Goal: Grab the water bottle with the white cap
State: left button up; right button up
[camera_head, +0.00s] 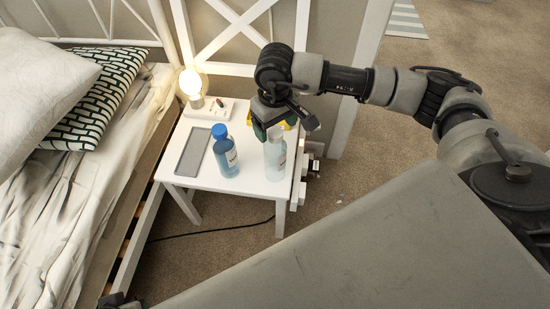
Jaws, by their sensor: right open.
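The water bottle with the white cap (275,157) stands upright on the right side of a small white table. It is pale and bluish with a light label. My right gripper (286,122) is open just above and around the top of this bottle, and its fingers partly hide the cap. I cannot tell whether the fingers touch it. A blue bottle with a blue cap (224,152) stands upright to its left.
The white table (245,184) also bears a grey flat panel (193,152), a lit lamp (191,85) and a white tray (209,107). Something yellow shows behind my right gripper. A bed (60,190) stands to the left. Carpet is open at the right.

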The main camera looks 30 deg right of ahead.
aim_at(275, 133)
notch_tip(275, 133, down, 4)
jog(key=shift+f+b, duration=0.15)
jog(key=shift+b, duration=0.15)
jog(key=c, duration=1.2)
